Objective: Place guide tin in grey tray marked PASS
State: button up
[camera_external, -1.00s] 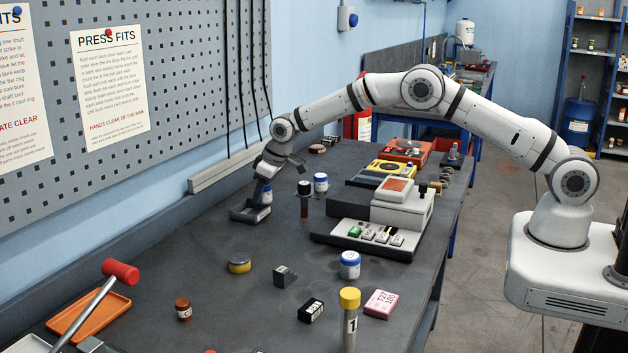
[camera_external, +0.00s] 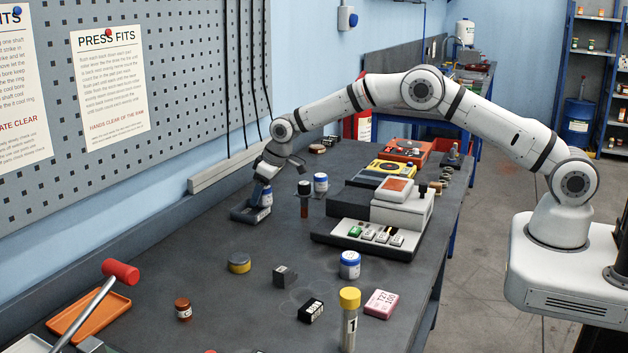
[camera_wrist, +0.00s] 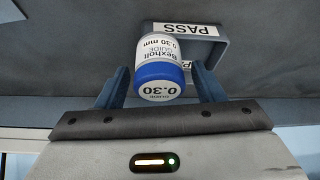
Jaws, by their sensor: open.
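The guide tin (camera_wrist: 160,62), white with a blue lid and marked Bexholt GUIDE 0.30 mm, is between my gripper's fingers in the wrist view. My gripper (camera_wrist: 161,85) is open, with a gap on each side of the tin. The grey tray (camera_wrist: 221,52), with PASS labels, is behind and around the tin's lower part.
A grey device (camera_external: 395,215) is further right. The wall rail (camera_external: 218,173) is behind.

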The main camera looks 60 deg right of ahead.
jog(key=s+d+r+b, duration=0.3)
jog(key=s+r, duration=1.4)
jog(key=r, duration=0.4)
jog(key=s+d+r+m, duration=0.1)
jog(key=s+d+r, duration=0.1)
jog(key=s, duration=1)
jog(key=s+d+r, duration=0.1)
jog(key=s, duration=1.2)
jog(key=s+f, duration=0.2)
jog(key=s, duration=0.4)
jog(key=s+d+f+g, duration=0.1)
jog(key=s+f, duration=0.1)
jog(key=s, duration=0.5)
jog(key=shift+d+f+m+h, duration=0.15)
jog(key=shift+f+m+h, duration=0.15)
jog(key=shift+m, duration=0.1)
